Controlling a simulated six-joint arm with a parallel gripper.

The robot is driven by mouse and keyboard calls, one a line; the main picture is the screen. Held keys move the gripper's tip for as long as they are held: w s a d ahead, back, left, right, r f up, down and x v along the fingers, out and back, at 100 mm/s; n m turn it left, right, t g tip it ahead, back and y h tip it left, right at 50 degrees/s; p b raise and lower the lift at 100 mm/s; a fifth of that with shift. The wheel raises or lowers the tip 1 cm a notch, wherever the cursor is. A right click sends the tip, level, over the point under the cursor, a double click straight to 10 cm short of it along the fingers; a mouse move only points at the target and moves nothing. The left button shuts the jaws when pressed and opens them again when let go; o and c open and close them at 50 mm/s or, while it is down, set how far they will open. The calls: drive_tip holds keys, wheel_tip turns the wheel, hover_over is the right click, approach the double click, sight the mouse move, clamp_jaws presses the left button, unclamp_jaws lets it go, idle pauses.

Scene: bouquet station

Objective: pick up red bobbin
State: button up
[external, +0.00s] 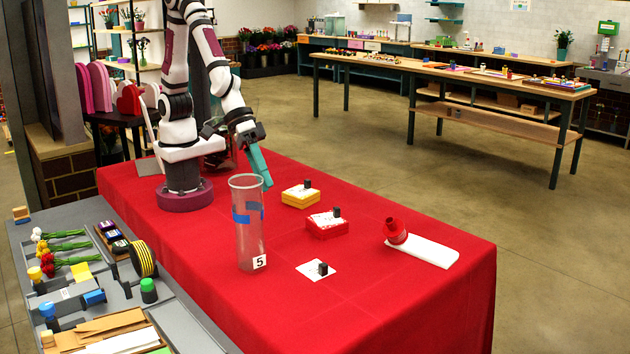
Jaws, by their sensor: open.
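The red bobbin (397,232) looks like a short red cylinder with a wider end. It lies tilted at the left end of a white board (432,251), on the right part of the red-covered table. My gripper (266,184) has teal fingers and points down, behind the clear cylinder and well to the left of the bobbin. It is open, and I see nothing held in it. The fingertips are partly close to the cylinder's rim in the picture.
A tall clear cylinder (248,225) with blue tape and a "5" tag stands near the front left. A yellow block (300,196), a red block (326,226) and a white card (311,270) each bear a small black piece.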

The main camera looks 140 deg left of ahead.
drive_tip(key=w+a+f+n+t+y, duration=0.1)
drive_tip(key=w+a+f+n+t, duration=0.2)
drive_tip(key=w+n, duration=0.35)
drive_tip(key=n+t+y, duration=0.2)
drive_tip(key=n+y, duration=0.5)
drive_tip(key=n, duration=0.8)
approach(395, 224)
drive_tip(key=shift+n, duration=0.25)
drive_tip(key=x, duration=0.5)
drive_tip(key=shift+w+f, duration=0.15)
drive_tip(key=shift+w, duration=0.05)
drive_tip(key=x, duration=0.6)
drive_tip(key=shift+a, duration=0.2)
clamp_jaws()
